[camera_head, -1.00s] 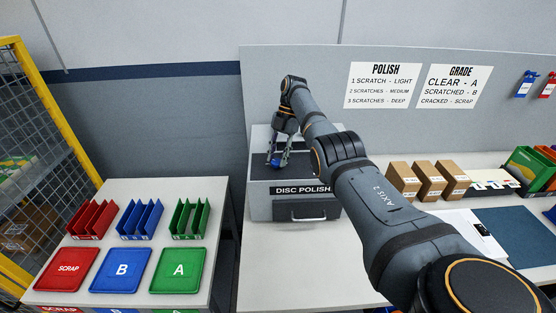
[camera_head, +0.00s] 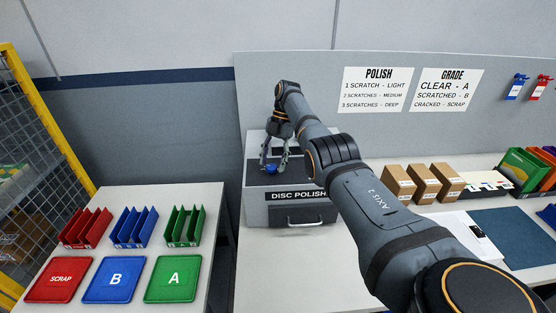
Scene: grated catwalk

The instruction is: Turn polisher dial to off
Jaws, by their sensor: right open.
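The disc polisher (camera_head: 257,213) is a grey box with a dark top and a front drawer handle, standing at the left end of the long bench. A blue dial (camera_head: 271,169) shows on its top. My right gripper (camera_head: 273,165) points down over the polisher's top, its fingers spread with the blue dial between or just behind them. I cannot tell whether the fingers touch the dial. The dial's pointer and markings are too small to read. My left gripper is not in view.
A side table (camera_head: 207,236) on the left holds red, blue and green racks and trays marked SCRAP, B and A. Cardboard boxes (camera_head: 424,183) stand on the bench right of my arm. A yellow-framed mesh fence (camera_head: 40,150) is at far left.

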